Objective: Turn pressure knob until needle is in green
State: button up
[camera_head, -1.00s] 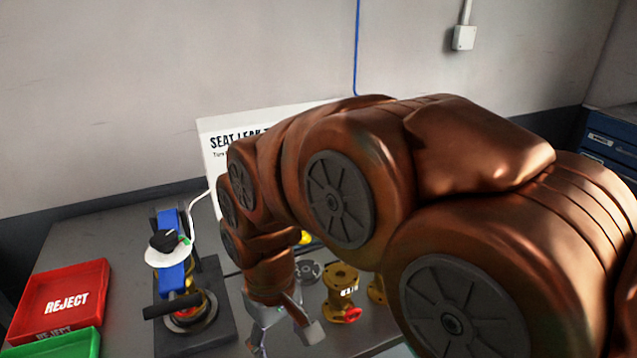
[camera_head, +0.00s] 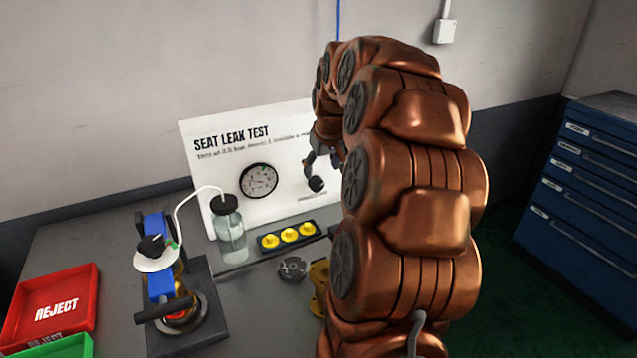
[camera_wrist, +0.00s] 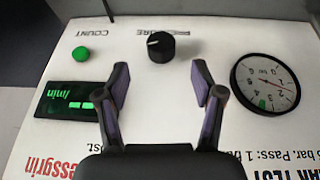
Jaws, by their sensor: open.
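The black pressure knob (camera_wrist: 161,46) with a white mark sits on the white panel (camera_wrist: 225,45), under a "PRESSURE" label seen upside down in the wrist view. My gripper (camera_wrist: 160,72) is open and empty, its two fingers apart and the knob just beyond the gap between their tips, not between them. The round gauge (camera_wrist: 265,83) is to the right, with a small green area near its lower left. Its thin needle looks to point away from the green, toward the right. In the head view the gauge (camera_head: 258,180) shows left of my gripper.
A green button (camera_wrist: 81,54) and a green-lit display (camera_wrist: 76,101) are on the panel. A jar (camera_head: 230,232), a tray of yellow pieces (camera_head: 288,236), and a blue clamp fixture (camera_head: 160,285) stand on the bench. A red reject tray (camera_head: 52,308) is at left.

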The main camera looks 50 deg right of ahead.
aim_at(318, 184)
jog(key=x, duration=0.7)
jog(key=shift+f+p, duration=0.25)
jog(key=shift+p, duration=0.15)
jog(key=c, duration=1.1)
jog(key=shift+c, duration=0.2)
